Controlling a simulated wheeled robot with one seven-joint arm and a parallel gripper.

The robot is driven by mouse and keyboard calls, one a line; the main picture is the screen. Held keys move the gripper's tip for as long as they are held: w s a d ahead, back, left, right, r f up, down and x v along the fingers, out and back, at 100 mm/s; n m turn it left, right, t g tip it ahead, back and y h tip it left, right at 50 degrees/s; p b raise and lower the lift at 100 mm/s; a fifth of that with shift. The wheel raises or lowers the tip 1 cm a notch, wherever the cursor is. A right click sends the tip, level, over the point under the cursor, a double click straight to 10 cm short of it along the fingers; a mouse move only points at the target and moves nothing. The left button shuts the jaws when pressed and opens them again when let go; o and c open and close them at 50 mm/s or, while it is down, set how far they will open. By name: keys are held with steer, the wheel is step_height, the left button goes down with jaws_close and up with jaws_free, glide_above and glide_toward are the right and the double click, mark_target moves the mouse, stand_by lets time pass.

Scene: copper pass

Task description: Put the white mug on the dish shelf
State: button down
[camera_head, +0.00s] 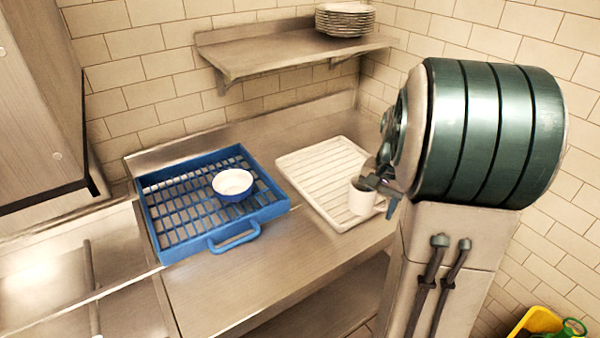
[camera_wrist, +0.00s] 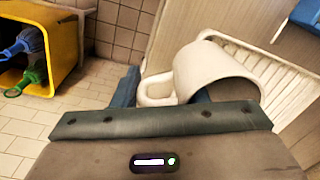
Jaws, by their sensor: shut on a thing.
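The white mug (camera_head: 361,198) is upright at the right end of the white ribbed draining board. I cannot tell whether its base touches the board. My gripper (camera_head: 381,185) is shut on the mug from the right, near its rim. In the wrist view the mug (camera_wrist: 212,66) is in front of my gripper (camera_wrist: 172,95), with its looped handle on the left. The gripper body hides part of the mug. The dish shelf (camera_head: 265,55) is a metal wall shelf above the counter, with a stack of plates (camera_head: 345,18) at its right end.
The draining board (camera_head: 300,160) lies on the steel counter. A blue rack (camera_head: 165,225) to its left holds a white-and-blue bowl (camera_head: 233,184). The shelf's left and middle are clear. A yellow bin (camera_wrist: 62,40) with bottles stands on the floor.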

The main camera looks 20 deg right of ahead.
steer(key=p, duration=0.2)
glide_above(326, 235)
step_height(326, 235, down, 7)
steer(key=shift+s+d+r, duration=0.1)
steer(key=shift+s+r, duration=0.05)
steer(key=shift+r, duration=0.05)
steer(key=shift+f, duration=0.2)
steer(key=shift+f+p, duration=0.55)
steer(key=shift+f, duration=1.4)
steer(key=shift+f, duration=0.15)
steer(key=c, duration=0.9)
jaws_free()
steer(key=shift+o, duration=0.2)
